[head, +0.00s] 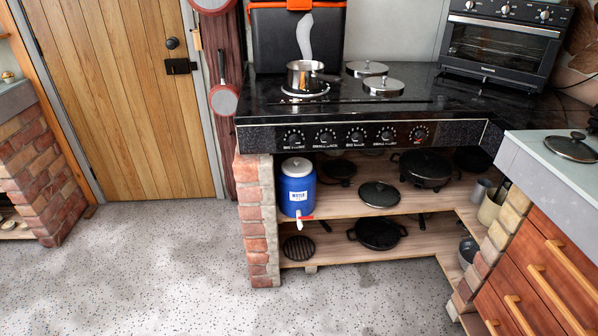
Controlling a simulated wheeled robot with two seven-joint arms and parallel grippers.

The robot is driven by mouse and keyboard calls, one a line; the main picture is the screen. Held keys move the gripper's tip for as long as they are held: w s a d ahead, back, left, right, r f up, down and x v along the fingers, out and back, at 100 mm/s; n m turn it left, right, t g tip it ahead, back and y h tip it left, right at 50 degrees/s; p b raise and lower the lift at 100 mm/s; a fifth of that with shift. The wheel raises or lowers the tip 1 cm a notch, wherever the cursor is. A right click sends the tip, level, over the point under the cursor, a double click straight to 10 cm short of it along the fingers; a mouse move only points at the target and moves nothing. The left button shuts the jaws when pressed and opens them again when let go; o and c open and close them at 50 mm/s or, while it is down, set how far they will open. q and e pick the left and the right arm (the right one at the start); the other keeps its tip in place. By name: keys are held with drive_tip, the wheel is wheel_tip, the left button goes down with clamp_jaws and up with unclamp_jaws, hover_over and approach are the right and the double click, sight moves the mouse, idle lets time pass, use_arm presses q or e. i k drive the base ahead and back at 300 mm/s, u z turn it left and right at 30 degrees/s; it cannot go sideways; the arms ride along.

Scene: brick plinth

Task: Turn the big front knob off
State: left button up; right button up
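A row of several round dark knobs runs along the black front panel (340,147) of the cooktop. The leftmost knob (293,137) is below the pot, and the rightmost knob (418,133) has reddish markings around it. Their exact settings are too small to read. A steel saucepan (301,78) with a dark handle stands on the front left burner (288,94), with pale steam rising above it. Two round metal burner covers or lids (367,69) (383,87) sit to its right. Neither of my grippers is in view.
A toaster oven (503,48) stands at the back right, and a black box with an orange rim (296,40) behind the pot. A brick plinth (255,220) and shelves with pans and a blue water jug (297,187) are below. Wooden drawers (545,270) bound the right. The speckled floor (170,270) is clear.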

sight(294, 140)
drive_tip(key=u, duration=1)
drive_tip(key=i, duration=0.9)
drive_tip(key=z, duration=0.4)
